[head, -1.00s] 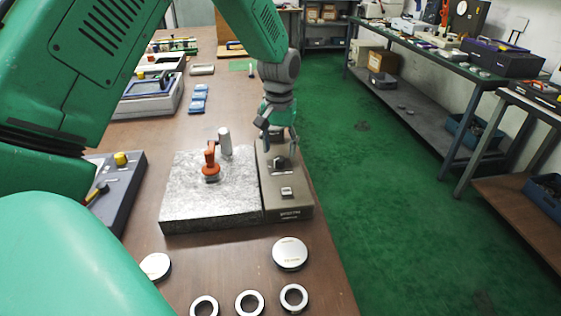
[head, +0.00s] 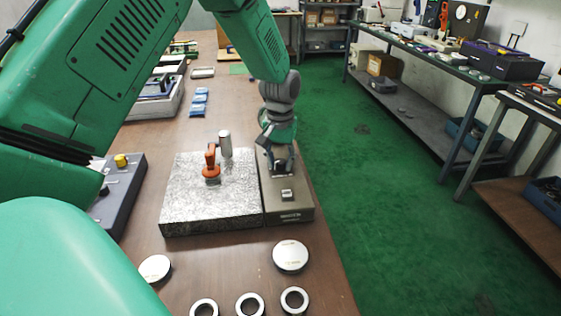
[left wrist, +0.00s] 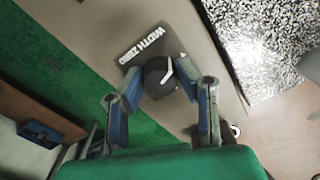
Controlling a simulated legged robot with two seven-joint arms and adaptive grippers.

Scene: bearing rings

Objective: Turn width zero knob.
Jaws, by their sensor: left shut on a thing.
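The width zero knob (left wrist: 157,84) is a round dark knob with a white pointer line, seen in the left wrist view beside the printed label "WIDTH ZERO" (left wrist: 145,45). It sits on the top of a grey-brown instrument box (head: 289,206). My left gripper (head: 280,164) is down at the box top in the head view, and its fingers (left wrist: 160,82) are on both sides of the knob, shut on it. In the head view the gripper hides the knob. My right gripper is not in view.
A speckled granite plate (head: 205,212) with an orange-handled stand (head: 211,163) adjoins the box on the left. Round discs and several rings (head: 250,304) lie on the table in front. The green floor (head: 385,230) is open to the right.

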